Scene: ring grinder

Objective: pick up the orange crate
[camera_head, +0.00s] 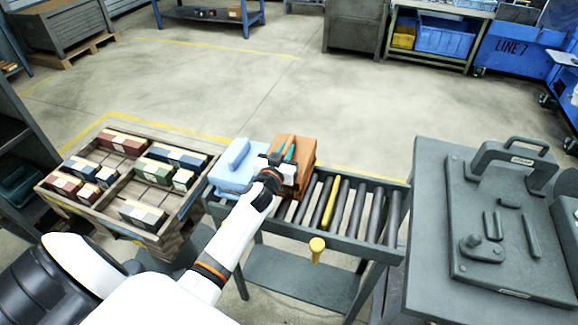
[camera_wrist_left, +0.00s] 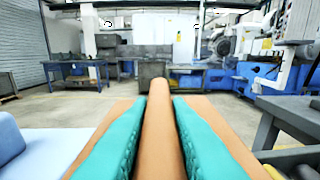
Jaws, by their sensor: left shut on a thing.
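The orange crate (camera_head: 307,149) is at the left part of the roller conveyor (camera_head: 345,238), right beside a light blue crate (camera_head: 230,178). My left gripper (camera_head: 282,154) reaches it from the near side and covers part of it. In the left wrist view the teal fingers (camera_wrist_left: 159,140) are closed on both sides of the orange crate's raised bar handle (camera_wrist_left: 159,115). The crate's flat top (camera_wrist_left: 220,130) spreads below the fingers. Whether the crate rests on the rollers or hangs just above them, I cannot tell. My right gripper is not in view.
A wooden tray (camera_head: 187,205) of coloured blocks stands left of the conveyor. A grey bench (camera_head: 425,215) with a lidded fixture (camera_head: 515,265) stands farther right. Open floor lies behind.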

